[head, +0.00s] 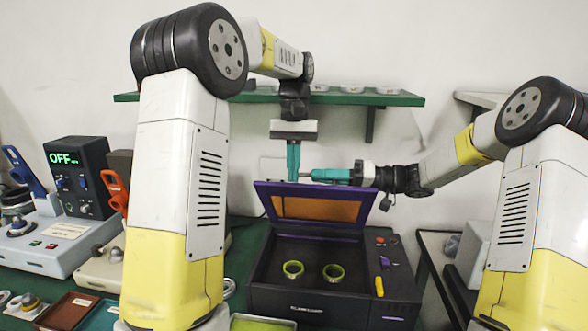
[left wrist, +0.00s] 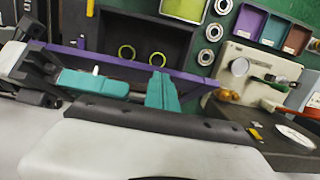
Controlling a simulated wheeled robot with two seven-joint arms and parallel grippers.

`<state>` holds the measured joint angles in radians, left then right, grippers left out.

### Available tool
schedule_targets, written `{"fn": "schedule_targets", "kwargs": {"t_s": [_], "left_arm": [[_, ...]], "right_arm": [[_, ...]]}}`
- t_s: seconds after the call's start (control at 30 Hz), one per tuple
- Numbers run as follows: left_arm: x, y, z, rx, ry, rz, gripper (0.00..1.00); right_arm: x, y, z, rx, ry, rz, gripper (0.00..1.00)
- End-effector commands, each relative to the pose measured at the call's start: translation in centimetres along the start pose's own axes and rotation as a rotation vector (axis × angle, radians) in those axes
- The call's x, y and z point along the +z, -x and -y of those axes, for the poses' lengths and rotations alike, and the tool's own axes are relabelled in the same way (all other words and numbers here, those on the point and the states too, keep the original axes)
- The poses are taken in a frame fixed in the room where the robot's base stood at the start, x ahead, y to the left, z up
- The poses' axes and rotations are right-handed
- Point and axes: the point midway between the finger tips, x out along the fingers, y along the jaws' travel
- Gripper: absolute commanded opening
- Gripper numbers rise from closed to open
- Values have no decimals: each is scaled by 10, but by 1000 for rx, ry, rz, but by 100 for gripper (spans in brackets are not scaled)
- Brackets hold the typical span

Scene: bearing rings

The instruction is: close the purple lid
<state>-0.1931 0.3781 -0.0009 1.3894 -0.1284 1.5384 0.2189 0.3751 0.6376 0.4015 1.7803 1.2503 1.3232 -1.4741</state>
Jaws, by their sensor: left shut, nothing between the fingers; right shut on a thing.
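The purple lid (head: 314,190) stands raised and tilted on a black box (head: 262,270), with an orange window in it. Its edge also crosses the left wrist view (left wrist: 195,78). Two yellow-green rings (head: 292,269) (head: 333,272) lie apart inside the box. My left gripper (head: 293,177) points down, shut and empty, close to the lid's upper edge; whether it touches is unclear. My right gripper (head: 314,175) reaches in from the right, just above the lid's edge, shut on a small pale thing (head: 304,174) that is hard to make out.
A green shelf (head: 400,99) holding several pale rings runs along the wall behind the arms. On the left stand a black unit reading OFF (head: 75,160) and a grey console (head: 60,245). Small trays (head: 68,310) lie at the front left. Buttons and a yellow handle (head: 379,287) sit on the box's right side.

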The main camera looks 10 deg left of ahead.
Motion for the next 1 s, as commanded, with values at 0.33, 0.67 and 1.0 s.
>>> {"fn": "schedule_targets", "kwargs": {"t_s": [0.33, 0.67, 1.0], "left_arm": [[10, -10, -1, -2, -2, 22, 0], [9, -8, 0, -2, -1, 15, 0], [8, -7, 0, -1, -1, 12, 0]], "right_arm": [[-6, 2, -2, 9, 5, -14, 13], [-4, 1, -1, 5, 3, -9, 32], [-4, 33, -2, 8, 4, -11, 32]]}}
